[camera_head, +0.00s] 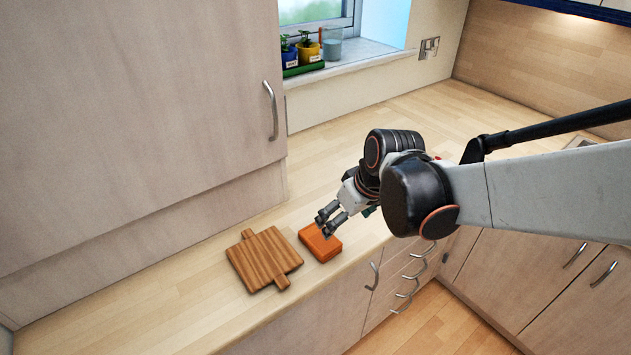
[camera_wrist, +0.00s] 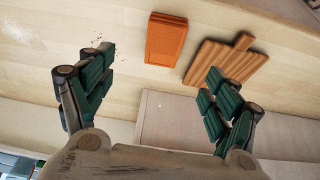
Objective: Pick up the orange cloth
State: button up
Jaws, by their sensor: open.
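The orange cloth (camera_head: 320,242) is a folded, flat block lying on the wooden countertop, close to its front edge. It also shows in the wrist view (camera_wrist: 166,40), beyond my fingertips and roughly between them. My gripper (camera_head: 332,223) is just above the cloth's right end in the head view. In the wrist view my gripper (camera_wrist: 158,82) has its two green-padded fingers spread wide with nothing between them. The fingers look apart from the cloth, but the exact height of the gap is hard to tell.
A wooden cutting board (camera_head: 265,259) lies just left of the cloth, with a narrow gap. A tall cabinet (camera_head: 140,120) stands to the left. Potted plants (camera_head: 300,52) sit on the windowsill. The countertop (camera_head: 420,115) behind my arm is clear. Drawers (camera_head: 400,282) are below the front edge.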

jog(key=w+a, duration=0.1)
jog(key=b, duration=0.2)
send_over(320, 238)
jog(key=s+d, duration=0.2)
jog(key=shift+n, duration=0.3)
jog(key=f, duration=0.9)
jog(key=shift+a, duration=0.2)
jog(key=b+x, duration=0.2)
jog(key=x, duration=0.3)
jog(key=shift+a, duration=0.15)
jog(key=shift+r, duration=0.15)
jog(key=shift+c, duration=0.6)
jog(key=c, duration=1)
